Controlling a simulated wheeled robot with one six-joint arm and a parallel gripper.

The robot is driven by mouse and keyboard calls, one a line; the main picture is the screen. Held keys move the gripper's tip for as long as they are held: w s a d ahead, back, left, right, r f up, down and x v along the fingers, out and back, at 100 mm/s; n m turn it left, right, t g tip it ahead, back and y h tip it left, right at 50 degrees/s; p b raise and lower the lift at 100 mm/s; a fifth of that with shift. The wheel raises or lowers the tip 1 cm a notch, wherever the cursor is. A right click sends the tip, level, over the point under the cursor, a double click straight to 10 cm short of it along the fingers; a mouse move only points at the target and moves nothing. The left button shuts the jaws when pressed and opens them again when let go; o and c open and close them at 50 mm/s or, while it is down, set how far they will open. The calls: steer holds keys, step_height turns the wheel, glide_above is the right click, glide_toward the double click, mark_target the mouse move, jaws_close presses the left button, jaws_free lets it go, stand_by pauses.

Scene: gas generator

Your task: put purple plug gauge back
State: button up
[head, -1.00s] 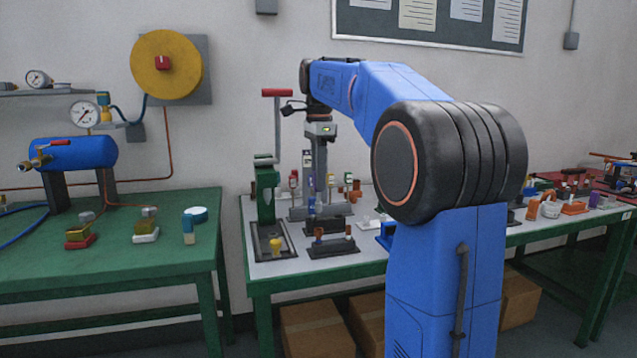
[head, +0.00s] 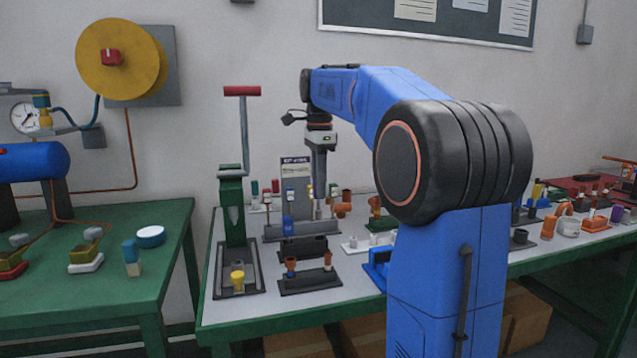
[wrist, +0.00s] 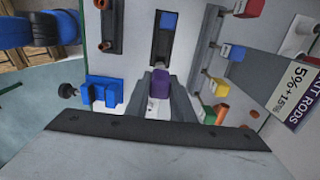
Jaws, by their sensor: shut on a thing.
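The purple plug gauge (wrist: 160,83) shows in the wrist view between the two grey fingers of my gripper (wrist: 157,92), which is shut on it. In the head view my gripper (head: 317,212) points down over the table, in front of or above the grey rack (head: 300,232); I cannot tell the exact height. The gauge cannot be made out in the head view. Its lower end and the spot beneath it are hidden in the wrist view.
A green press (head: 232,215) with a red-handled lever stands left of my gripper. Dark holders with small parts (head: 310,281) lie in front. A blue block (wrist: 102,91) and a rod sign (wrist: 290,90) flank the gripper in the wrist view. A second green table (head: 90,260) stands left.

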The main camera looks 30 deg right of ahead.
mark_target(320, 210)
steer(key=shift+d, duration=0.15)
steer(key=shift+f, duration=2.2)
steer(key=shift+f, duration=2.75)
steer(key=o, duration=1)
steer(key=shift+c, duration=0.2)
step_height(320, 210, up, 17)
steer(key=shift+r, duration=0.2)
